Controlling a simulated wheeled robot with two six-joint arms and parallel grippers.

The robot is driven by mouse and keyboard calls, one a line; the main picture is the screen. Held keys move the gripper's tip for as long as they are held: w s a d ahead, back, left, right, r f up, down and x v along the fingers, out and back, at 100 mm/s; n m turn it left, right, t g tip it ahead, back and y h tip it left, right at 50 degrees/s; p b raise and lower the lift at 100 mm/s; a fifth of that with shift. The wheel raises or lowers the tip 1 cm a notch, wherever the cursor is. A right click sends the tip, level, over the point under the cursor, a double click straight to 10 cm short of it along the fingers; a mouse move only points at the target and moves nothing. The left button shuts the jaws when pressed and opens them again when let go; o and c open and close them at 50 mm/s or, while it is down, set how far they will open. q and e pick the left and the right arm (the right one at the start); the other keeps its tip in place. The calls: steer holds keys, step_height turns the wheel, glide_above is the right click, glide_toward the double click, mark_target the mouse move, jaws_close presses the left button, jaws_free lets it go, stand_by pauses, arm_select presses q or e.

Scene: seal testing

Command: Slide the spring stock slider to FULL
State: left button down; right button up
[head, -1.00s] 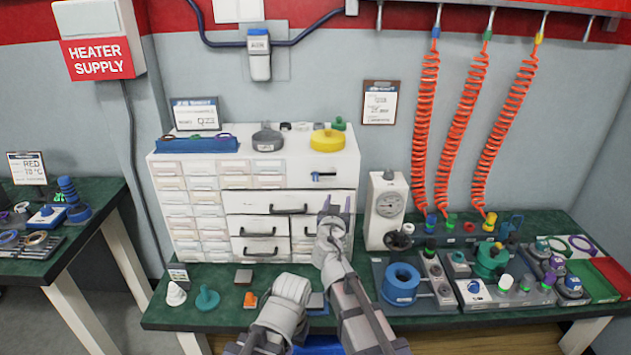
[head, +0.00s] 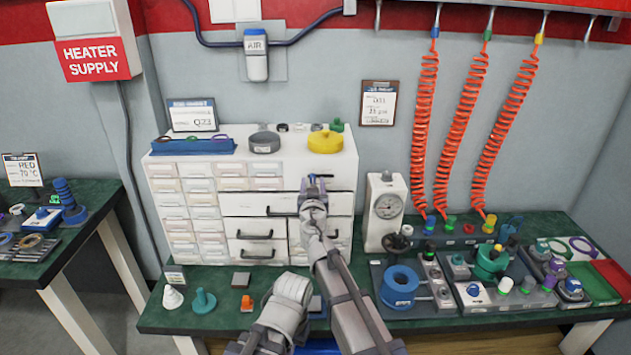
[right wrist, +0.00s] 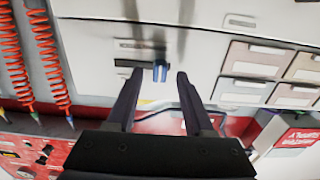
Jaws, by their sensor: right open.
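The spring stock slider is a small blue knob (head: 310,179) on the upper right front of the white drawer cabinet (head: 345,205). A dark slot (head: 326,177) runs to its right. In the right wrist view the knob (right wrist: 160,70) stands at the right end of the slot (right wrist: 128,63); the label (right wrist: 140,44) is unreadable. My right gripper (head: 312,184) is open at the cabinet front and partly covers the knob. In the right wrist view its fingers (right wrist: 158,78) are on either side of the knob, with gaps. Part of my left arm shows low down; its jaws do not show.
A yellow round part (head: 326,142) and a grey one (head: 264,142) sit on the cabinet top. A dial gauge (head: 386,210) stands just right of the cabinet. Drawer handles (head: 256,234) stick out below. Orange coiled hoses (head: 425,130) hang at the right.

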steer(key=shift+w, duration=0.75)
steer(key=shift+c, duration=0.4)
jaws_close()
stand_by(0.5)
